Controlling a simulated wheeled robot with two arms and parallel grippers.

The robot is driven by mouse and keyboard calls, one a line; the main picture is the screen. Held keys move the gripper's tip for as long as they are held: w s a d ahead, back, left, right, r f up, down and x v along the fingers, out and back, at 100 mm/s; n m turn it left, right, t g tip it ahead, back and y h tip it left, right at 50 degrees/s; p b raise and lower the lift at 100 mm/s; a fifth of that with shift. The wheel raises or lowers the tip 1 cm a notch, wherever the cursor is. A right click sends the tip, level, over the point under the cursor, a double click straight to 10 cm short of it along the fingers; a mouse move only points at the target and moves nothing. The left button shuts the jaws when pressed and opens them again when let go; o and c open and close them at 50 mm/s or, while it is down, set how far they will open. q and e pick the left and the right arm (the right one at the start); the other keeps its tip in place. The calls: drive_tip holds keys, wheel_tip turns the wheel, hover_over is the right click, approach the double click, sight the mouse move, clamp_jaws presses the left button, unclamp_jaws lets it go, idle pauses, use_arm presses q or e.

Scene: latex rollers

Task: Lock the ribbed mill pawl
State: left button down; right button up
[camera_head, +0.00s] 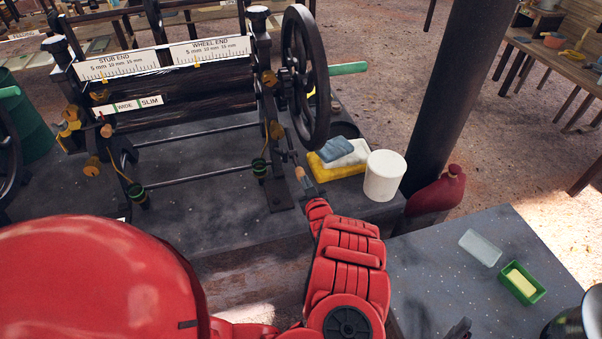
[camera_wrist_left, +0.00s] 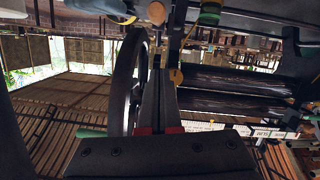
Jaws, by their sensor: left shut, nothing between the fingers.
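The mill (camera_head: 170,95) stands on a dark speckled bench, with dark rollers and white scale plates marked STUB END and WHEEL END. Its rollers (camera_wrist_left: 235,90) also show in the left wrist view; I cannot make out ribs. A wooden knob (camera_head: 300,173) shows beside my fingers at the mill's wheel-side frame, and a similar knob shows in the left wrist view (camera_wrist_left: 156,12). I cannot tell if it belongs to the pawl. My left gripper (camera_head: 291,150) is shut and empty beside that frame, below the handwheel (camera_head: 305,78). Its fingers show in the left wrist view (camera_wrist_left: 164,75).
A nearer table (camera_head: 450,270) holds a green tray (camera_head: 521,284). A dark post (camera_head: 462,90) rises behind the tub.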

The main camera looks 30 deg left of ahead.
use_arm(q)
drive_tip(key=b, duration=0.4)
hover_over(301, 173)
drive_tip(key=s, duration=0.3)
wheel_tip(301, 173, down, 2)
drive_tip(key=f, duration=0.2)
drive_tip(key=w+f, duration=0.1)
drive_tip(key=shift+w+d+f, duration=0.1)
drive_tip(key=shift+d, duration=0.2)
drive_tip(key=shift+d+f, duration=0.2)
drive_tip(key=shift+f, duration=0.35)
